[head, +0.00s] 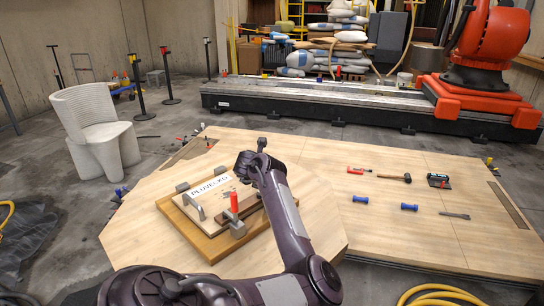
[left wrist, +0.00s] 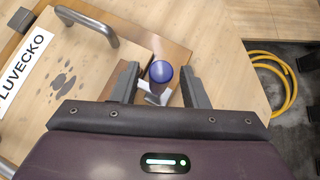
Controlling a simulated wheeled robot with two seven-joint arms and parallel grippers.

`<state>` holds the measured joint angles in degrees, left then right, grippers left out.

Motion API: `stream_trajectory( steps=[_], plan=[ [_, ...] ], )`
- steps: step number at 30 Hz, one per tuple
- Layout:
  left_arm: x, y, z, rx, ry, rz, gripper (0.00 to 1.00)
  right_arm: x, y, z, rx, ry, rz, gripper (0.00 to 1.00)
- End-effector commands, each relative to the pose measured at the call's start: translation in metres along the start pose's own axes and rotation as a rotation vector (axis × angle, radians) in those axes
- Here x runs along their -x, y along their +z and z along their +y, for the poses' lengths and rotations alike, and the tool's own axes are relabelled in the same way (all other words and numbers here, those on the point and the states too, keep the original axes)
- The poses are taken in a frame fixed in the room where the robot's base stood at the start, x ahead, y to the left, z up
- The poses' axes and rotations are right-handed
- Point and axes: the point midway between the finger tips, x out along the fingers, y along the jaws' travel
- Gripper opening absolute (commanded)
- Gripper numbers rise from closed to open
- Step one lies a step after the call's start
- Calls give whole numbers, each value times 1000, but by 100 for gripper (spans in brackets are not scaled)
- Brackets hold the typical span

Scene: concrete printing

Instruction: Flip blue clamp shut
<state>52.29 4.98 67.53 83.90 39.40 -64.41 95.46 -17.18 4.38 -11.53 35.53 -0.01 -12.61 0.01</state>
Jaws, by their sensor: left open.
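The blue clamp's handle (left wrist: 161,72) shows in the left wrist view as a round blue end seen from above, so it stands roughly upright. Its grey metal base is partly visible below it, at the edge of the wooden board (left wrist: 172,52). My left gripper (left wrist: 158,88) is open, with one finger on each side of the blue handle; I cannot tell whether either touches it. In the head view the left gripper (head: 251,157) is over the far side of the board, and I cannot make out this clamp there. My right gripper is not in view.
A red-handled clamp (head: 234,203) stands upright at the board's near edge. The board has a metal handle (head: 194,207) and a LUVECKO label (head: 208,186). Blue-handled tools (head: 409,207) and a hammer (head: 396,177) lie right on the wooden platform (head: 440,235).

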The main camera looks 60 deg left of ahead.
Motion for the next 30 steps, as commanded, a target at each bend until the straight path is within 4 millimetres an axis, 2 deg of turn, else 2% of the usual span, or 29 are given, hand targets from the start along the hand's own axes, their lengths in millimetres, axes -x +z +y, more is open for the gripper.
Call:
stream_trajectory(
  steps=[4,9,30],
  plan=[
    [26,1,0,-2,3,0,40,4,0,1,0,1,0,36],
    [42,0,0,-2,0,0,40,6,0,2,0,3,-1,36],
    [44,0,-1,-1,-2,0,40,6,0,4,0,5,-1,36]
  ],
)
